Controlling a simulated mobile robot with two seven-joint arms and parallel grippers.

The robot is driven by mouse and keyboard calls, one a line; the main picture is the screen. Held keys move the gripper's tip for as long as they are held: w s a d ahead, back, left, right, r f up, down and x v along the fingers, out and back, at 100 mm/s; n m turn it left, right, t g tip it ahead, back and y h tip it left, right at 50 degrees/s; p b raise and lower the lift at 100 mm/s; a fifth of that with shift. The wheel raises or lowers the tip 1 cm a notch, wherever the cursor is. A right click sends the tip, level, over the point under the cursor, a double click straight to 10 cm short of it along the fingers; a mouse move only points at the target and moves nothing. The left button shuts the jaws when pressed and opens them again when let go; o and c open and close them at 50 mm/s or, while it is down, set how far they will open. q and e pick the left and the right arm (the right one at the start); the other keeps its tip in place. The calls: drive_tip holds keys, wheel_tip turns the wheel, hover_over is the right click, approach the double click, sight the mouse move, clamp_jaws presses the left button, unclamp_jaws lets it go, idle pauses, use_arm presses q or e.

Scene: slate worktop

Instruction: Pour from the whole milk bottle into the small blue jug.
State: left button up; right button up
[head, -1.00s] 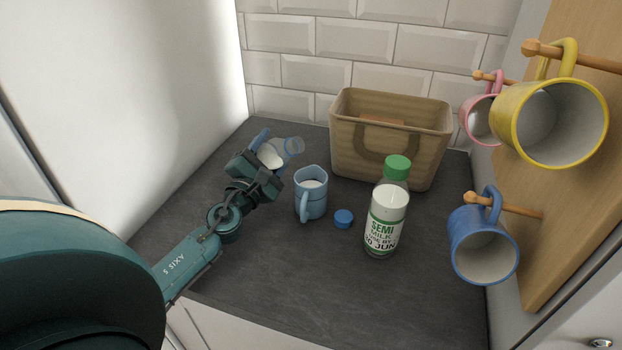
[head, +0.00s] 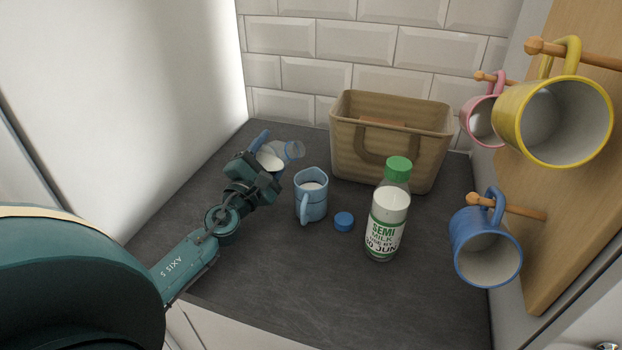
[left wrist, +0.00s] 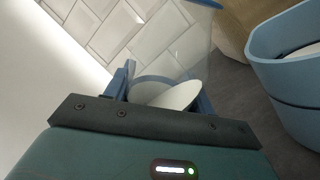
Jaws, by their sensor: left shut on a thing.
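My left gripper (head: 268,158) is shut on a clear bottle (head: 292,150), left of the jug. The bottle is uncapped and tipped over, its mouth toward the right, with white milk inside. Its label is hidden, so I cannot read that it is whole milk. In the left wrist view the bottle (left wrist: 188,55) sits between the blue fingers. The small blue jug (head: 311,207) stands upright on the worktop with something white inside. Its rim shows at the right of the left wrist view (left wrist: 285,50), apart from the bottle. I see no stream. My right gripper is out of view.
A green-capped semi milk bottle (head: 386,225) stands right of the jug, with a loose blue cap (head: 344,221) between them. A tan basket (head: 410,165) stands behind. Yellow (head: 510,125), pink (head: 470,118) and blue (head: 462,240) mugs hang at right. The front worktop (head: 310,290) is clear.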

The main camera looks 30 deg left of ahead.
use_arm(q)
drive_tip(key=shift+a+r+m+h+b, duration=0.2)
drive_tip(key=shift+m+h+b, duration=0.15)
drive_tip(key=shift+m, duration=0.35)
idle(0.9)
drive_tip(key=shift+r+m+h, duration=0.35)
drive_tip(key=shift+r+m, duration=0.4)
drive_tip(key=shift+m, duration=0.35)
idle(1.4)
drive_tip(key=shift+d+r+m+t+h+p, duration=0.2)
drive_tip(key=shift+r+m+p, duration=0.25)
drive_tip(key=shift+m, duration=0.3)
drive_tip(key=shift+d+r+m+t+h+p, duration=0.1)
drive_tip(key=shift+d+r+m+h+p, duration=0.15)
drive_tip(key=shift+r+m, duration=0.4)
idle(2.0)
